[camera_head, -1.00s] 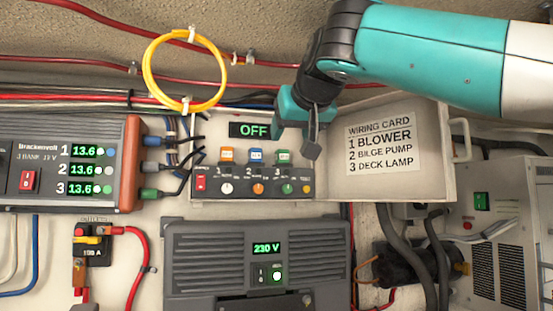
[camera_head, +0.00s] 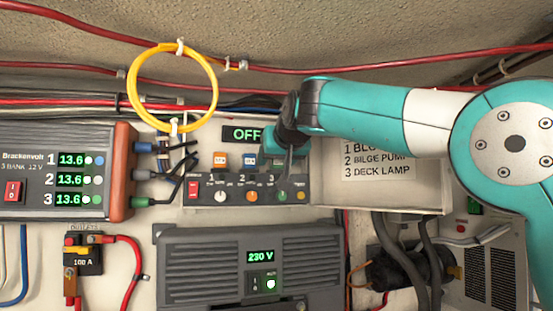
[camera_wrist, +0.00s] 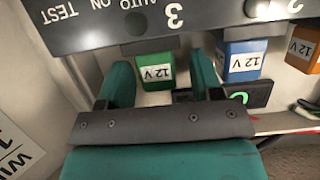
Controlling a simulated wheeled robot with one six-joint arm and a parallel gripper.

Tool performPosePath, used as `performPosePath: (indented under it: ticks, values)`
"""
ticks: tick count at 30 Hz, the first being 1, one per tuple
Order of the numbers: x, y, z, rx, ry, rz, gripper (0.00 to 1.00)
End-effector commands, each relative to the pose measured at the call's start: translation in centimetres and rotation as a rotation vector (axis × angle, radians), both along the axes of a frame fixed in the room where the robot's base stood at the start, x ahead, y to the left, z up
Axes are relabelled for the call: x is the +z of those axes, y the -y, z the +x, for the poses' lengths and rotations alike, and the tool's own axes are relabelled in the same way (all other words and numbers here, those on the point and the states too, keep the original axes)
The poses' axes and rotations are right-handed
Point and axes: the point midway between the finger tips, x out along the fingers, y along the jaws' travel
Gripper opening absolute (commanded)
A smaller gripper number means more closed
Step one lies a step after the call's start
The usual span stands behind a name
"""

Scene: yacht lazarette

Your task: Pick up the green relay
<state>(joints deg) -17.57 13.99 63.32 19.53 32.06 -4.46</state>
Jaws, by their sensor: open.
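The green relay (camera_wrist: 155,72) shows in the wrist view, a small block labelled 12 V under the number 3 of the dark switch panel (camera_wrist: 150,22). My gripper (camera_wrist: 160,64) is open, with one finger on each side of the relay and visible gaps on both sides. I cannot tell how deep the fingers reach along it. In the head view my gripper (camera_head: 284,170) is at the right part of the panel (camera_head: 240,190) and hides the green relay.
A blue relay (camera_wrist: 243,60) sits beside my right finger in the wrist view, and an orange relay (camera_wrist: 303,45) lies beyond it. An OFF display (camera_head: 246,134) is above the panel. The open cover with the wiring card (camera_head: 375,165) is to the right.

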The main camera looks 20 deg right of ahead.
Motion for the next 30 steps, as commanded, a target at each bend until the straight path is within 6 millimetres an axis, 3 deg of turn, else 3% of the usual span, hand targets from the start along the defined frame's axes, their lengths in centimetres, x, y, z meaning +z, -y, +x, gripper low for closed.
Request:
performPosePath:
  ticks: [7, 14, 15, 30]
  values:
    - [-0.19, -0.02, 0.27, 0.000, -0.001, 0.000, 0.60]
    - [-0.17, -0.03, 0.25, 0.000, -0.001, 0.000, 0.09]
    - [-0.17, -0.02, 0.25, 0.000, -0.001, 0.000, 0.07]
    - [0.31, 0.04, 0.23, -0.001, 0.000, 0.000, 0.07]
